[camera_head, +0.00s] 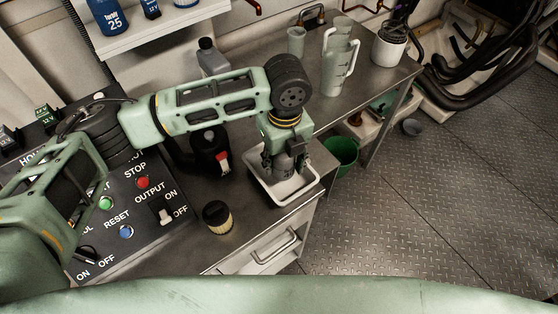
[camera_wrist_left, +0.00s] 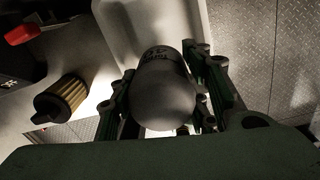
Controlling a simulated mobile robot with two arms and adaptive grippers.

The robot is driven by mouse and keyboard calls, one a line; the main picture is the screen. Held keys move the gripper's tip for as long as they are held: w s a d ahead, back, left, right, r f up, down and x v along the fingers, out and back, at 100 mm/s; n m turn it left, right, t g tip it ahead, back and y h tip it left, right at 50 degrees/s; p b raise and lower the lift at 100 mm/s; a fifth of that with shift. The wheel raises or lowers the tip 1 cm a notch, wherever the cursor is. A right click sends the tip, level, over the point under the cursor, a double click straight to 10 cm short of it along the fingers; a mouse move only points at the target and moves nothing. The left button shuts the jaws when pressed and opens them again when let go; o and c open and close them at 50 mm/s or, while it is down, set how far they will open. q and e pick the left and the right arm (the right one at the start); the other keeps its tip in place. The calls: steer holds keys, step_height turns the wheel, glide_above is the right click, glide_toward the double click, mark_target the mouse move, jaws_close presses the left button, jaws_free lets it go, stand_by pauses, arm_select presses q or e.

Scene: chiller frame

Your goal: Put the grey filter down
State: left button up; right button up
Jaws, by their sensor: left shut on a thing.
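My left gripper (camera_head: 287,166) reaches down over a white tray (camera_head: 306,186) at the bench's front corner. In the left wrist view the left gripper (camera_wrist_left: 165,110) is shut on the grey filter (camera_wrist_left: 163,85), a rounded grey cylinder with dark lettering, held between the two fingers. The tray (camera_wrist_left: 118,32) lies behind and below the filter there. I cannot tell whether the filter touches the tray floor. In the head view the gripper mostly hides the filter. My right gripper is not in view.
A tan filter with a dark cap (camera_head: 217,217) stands on the metal bench (camera_head: 240,240), left of the tray; it also shows in the left wrist view (camera_wrist_left: 62,98). A control panel (camera_head: 130,215) lies further left. Measuring jugs (camera_head: 338,68) stand at the back. A green bucket (camera_head: 341,152) is right of the tray.

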arm_select(q)
steer(key=shift+w+a+f, duration=0.25)
steer(key=shift+w+f, duration=0.25)
steer(key=shift+w, duration=0.35)
steer(key=shift+f, duration=0.25)
step_height(320, 180, down, 4)
steer(key=shift+r+p, duration=0.2)
steer(key=shift+p, duration=0.55)
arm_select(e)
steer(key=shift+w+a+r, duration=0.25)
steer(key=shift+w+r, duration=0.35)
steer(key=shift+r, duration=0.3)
arm_select(q)
steer(key=o, duration=1.2)
steer(key=shift+f, duration=0.1)
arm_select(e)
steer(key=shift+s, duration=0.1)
